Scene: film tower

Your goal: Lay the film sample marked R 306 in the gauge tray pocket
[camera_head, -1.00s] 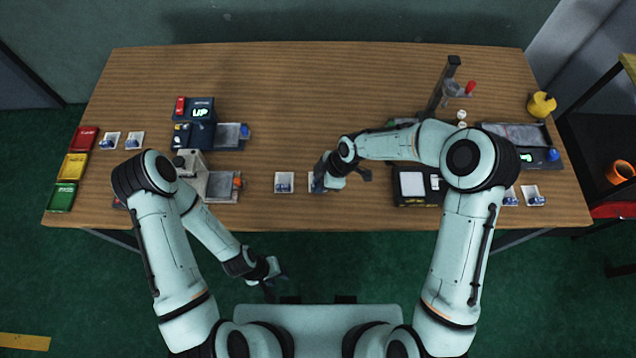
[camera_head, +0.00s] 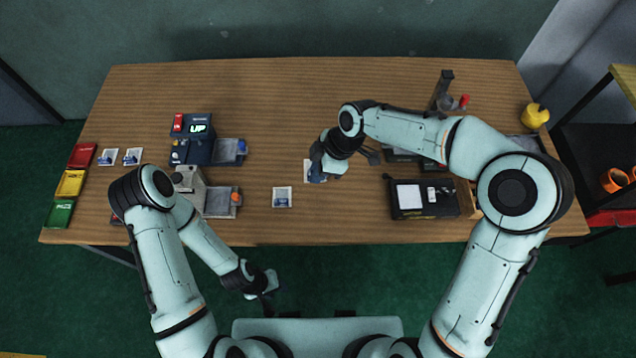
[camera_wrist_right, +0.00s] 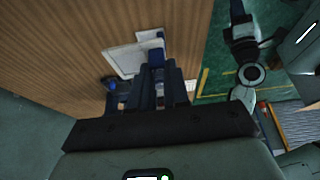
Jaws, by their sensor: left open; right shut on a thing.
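My right gripper (camera_head: 324,168) is shut on a small white film sample (camera_head: 311,172) with a blue tab, held over the middle of the table. In the right wrist view the sample (camera_wrist_right: 122,60) projects beyond the fingers, which grip its blue tab (camera_wrist_right: 156,57). Its marking cannot be read. A similar sample (camera_head: 282,197) lies on the table left of it. A black unit (camera_head: 425,212) with a white square panel stands right of my right gripper; I cannot tell if it is the gauge tray. My left gripper (camera_head: 268,295) is open and empty in front of the table.
Two more samples (camera_head: 120,157) lie at the left beside red, yellow and green (camera_head: 60,214) bins. A unit with a lit "UP" display (camera_head: 197,128) and grey trays (camera_head: 222,203) stand left of centre. A post stand (camera_head: 442,90) and yellow pot (camera_head: 535,115) are at the right.

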